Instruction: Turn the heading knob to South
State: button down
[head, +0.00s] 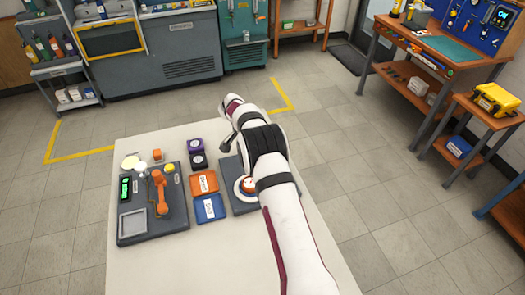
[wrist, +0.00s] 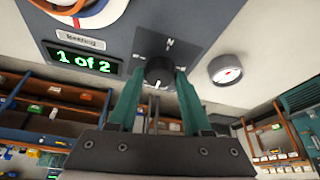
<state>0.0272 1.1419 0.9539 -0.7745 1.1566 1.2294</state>
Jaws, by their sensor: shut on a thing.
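The heading knob (wrist: 159,70) is a dark round knob on a grey panel (wrist: 205,22) in the wrist view. My gripper (wrist: 158,76) is shut on it, with one teal finger on each side. A letter N is printed above the knob in this view. A white mark shows on the knob's lower side, roughly opposite the N. The other printed letters are small or hidden by the fingers. A display (wrist: 82,60) beside the knob reads "1 of 2" in green. In the head view my arm hides the knob and most of its panel (head: 242,205).
A round white gauge (wrist: 225,69) is right of the knob in the wrist view. In the head view, another panel (head: 130,230) with an orange lever (head: 161,195) stands at left on the pale table (head: 185,270). Orange (head: 204,182) and blue (head: 209,208) trays lie between the panels.

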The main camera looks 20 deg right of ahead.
jog(key=shift+m, duration=0.3)
jog(key=shift+c, duration=1.7)
grip_release()
jog(key=v, duration=1.5)
jog(key=shift+w+r, duration=0.2)
jog(key=shift+r, duration=0.2)
jog(key=shift+a, duration=0.15)
